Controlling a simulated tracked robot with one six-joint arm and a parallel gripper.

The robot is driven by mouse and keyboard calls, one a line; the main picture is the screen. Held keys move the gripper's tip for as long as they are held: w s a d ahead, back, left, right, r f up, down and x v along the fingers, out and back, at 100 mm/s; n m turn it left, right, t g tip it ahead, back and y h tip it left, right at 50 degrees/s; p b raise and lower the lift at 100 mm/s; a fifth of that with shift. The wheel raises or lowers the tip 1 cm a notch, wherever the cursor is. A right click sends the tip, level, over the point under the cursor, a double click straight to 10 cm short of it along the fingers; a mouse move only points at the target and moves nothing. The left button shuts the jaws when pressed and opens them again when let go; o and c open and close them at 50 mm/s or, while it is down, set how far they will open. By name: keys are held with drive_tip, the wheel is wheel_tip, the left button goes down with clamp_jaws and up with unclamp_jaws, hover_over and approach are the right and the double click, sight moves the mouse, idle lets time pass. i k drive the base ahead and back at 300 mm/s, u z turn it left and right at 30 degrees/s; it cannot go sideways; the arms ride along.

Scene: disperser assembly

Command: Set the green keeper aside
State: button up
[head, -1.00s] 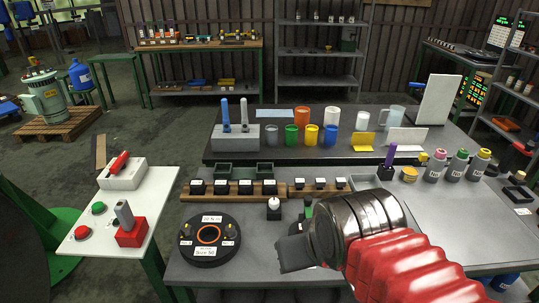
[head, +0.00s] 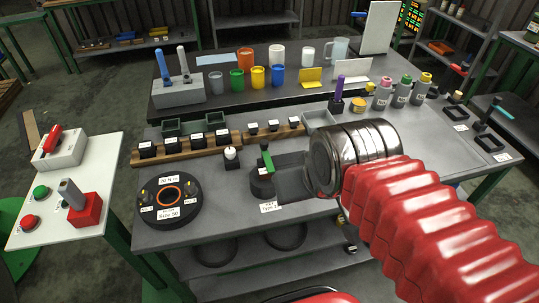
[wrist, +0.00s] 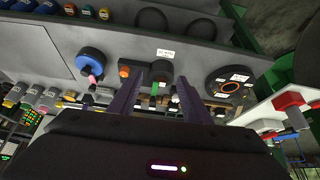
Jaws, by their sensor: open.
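The green keeper (head: 266,158) stands upright on a dark round holder (head: 262,184) near the front of the grey bench, with a white label in front of it. Nothing is held.
A black round fixture (head: 168,203) with an orange ring lies left of the holder. A small block with a white knob (head: 231,155) stands close behind. A wooden rack (head: 190,146) with dark blocks runs behind that. Bare bench lies in front of the round fixture.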

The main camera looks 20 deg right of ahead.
sight(264, 144)
drive_tip(key=k, duration=1.35)
drive_tip(key=u, duration=0.45)
drive_tip(key=i, duration=0.85)
drive_tip(key=u, duration=1.05)
drive_tip(key=i, duration=0.8)
drive_tip(key=u, duration=0.45)
